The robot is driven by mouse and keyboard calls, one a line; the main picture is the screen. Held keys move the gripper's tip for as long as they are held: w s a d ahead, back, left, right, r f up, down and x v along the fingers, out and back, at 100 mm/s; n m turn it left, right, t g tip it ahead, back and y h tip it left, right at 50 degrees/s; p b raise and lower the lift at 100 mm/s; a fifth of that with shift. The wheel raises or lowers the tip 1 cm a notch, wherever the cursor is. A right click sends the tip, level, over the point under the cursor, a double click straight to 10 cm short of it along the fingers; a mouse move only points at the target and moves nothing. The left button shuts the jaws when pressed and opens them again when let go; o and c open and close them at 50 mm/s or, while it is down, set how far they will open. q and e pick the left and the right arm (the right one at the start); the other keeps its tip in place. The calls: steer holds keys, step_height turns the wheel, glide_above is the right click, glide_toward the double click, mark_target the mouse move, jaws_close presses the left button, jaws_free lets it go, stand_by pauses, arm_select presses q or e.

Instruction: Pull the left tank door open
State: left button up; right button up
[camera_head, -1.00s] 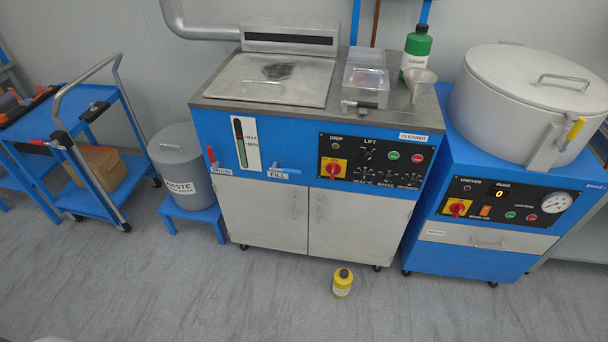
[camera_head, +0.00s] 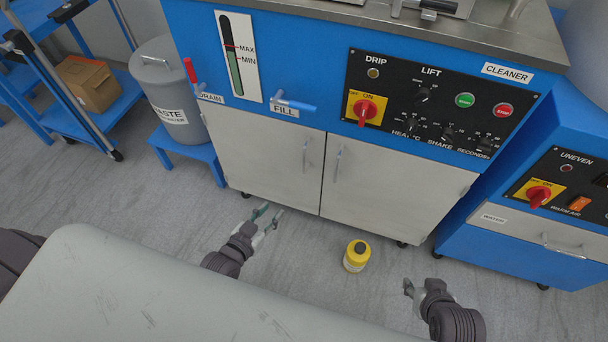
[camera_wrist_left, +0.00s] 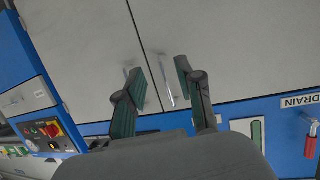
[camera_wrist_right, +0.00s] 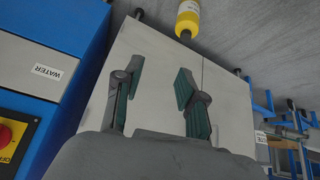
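The left tank door (camera_head: 270,165) is a flat pale grey panel under the blue cleaner front, and it is shut. Its upright metal handle (camera_head: 305,154) is near the seam with the right door (camera_head: 395,185). My left gripper (camera_head: 268,213) is open and empty, low in front of the left door. In the left wrist view the left door's handle (camera_wrist_left: 168,82) appears between the spread fingers, with no visible contact; the right door's handle (camera_wrist_left: 128,72) is partly hidden by a finger. My right gripper (camera_head: 409,288) is open and empty, right of the yellow bottle.
A yellow bottle (camera_head: 356,256) stands on the floor before the right door. The red drain lever (camera_head: 190,70) and blue fill lever (camera_head: 293,104) stick out above the doors. A grey waste bin (camera_head: 168,88) stands on a blue stool at the left.

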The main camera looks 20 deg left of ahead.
mark_target(304, 157)
arm_select(q)
step_height(304, 157, up, 6)
steer(key=w+d+t+h+b, duration=0.1)
steer(key=w+d+t+b, duration=0.1)
steer(key=w+t+b, duration=0.15)
steer(key=b+x, duration=0.3)
steer(key=x, duration=0.9)
steer(key=shift+w+r, duration=0.2)
steer(key=shift+w, duration=0.15)
steer(key=shift+w+d, duration=0.1)
steer(key=shift+w, duration=0.1)
arm_select(e)
steer(key=w+a+r+t+y, duration=0.1)
steer(key=w+r+t, duration=0.3)
steer(key=r, duration=0.5)
steer(key=w+a+r+t+y, duration=0.2)
steer(key=r+t, duration=0.4)
steer(key=r, duration=0.4)
steer(key=shift+a+x, duration=0.25)
steer(key=shift+x, duration=0.9)
arm_select(q)
jaws_close()
